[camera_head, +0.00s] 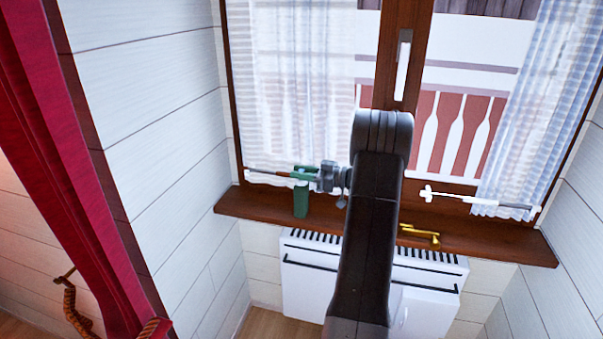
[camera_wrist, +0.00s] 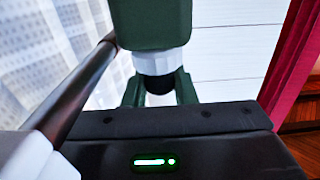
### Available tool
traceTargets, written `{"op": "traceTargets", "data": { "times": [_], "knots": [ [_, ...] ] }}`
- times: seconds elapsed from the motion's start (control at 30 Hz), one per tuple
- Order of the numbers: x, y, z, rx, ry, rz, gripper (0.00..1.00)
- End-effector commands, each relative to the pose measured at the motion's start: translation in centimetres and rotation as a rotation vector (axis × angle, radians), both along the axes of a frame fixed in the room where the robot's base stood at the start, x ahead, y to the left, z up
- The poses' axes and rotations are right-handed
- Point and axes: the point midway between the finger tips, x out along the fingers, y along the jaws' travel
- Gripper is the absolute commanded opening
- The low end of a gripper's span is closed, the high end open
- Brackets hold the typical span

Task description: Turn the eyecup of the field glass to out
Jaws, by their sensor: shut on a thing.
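The field glass (camera_head: 300,200) is a dark green block standing upright on the wooden windowsill in the head view. In the wrist view its green body (camera_wrist: 152,22) fills the top middle, with a pale collar (camera_wrist: 158,62) and a small round black part below it. My gripper (camera_head: 303,176) is at the top end of the field glass, shut on it at the eyecup end. Two green pieces flank the black part close to my gripper's dark body. The eyecup itself is mostly hidden, and I cannot tell its setting.
The windowsill (camera_head: 258,207) runs under a window. Thin curtain rods cross the window; one (camera_wrist: 72,95) passes close by my wrist. A brass handle (camera_head: 420,235) lies on the sill to the right. A white heater (camera_head: 310,290) stands below. A red curtain (camera_head: 75,190) hangs left.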

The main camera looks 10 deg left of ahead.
Motion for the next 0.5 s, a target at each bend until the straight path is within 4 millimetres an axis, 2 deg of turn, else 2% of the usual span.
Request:
{"op": "traceTargets", "data": {
  "times": [0.03, 0.1, 0.13, 0.5],
  "knots": [
    [0.01, 0.0, 0.06, 0.001, -0.001, 0.0, 0.28],
    [0.01, 0.0, 0.06, 0.001, -0.001, -0.001, 0.42],
    [0.01, 0.0, 0.06, 0.0, -0.001, -0.001, 0.45],
    [0.01, 0.01, 0.03, 0.0, -0.001, -0.001, 0.45]
  ]
}}
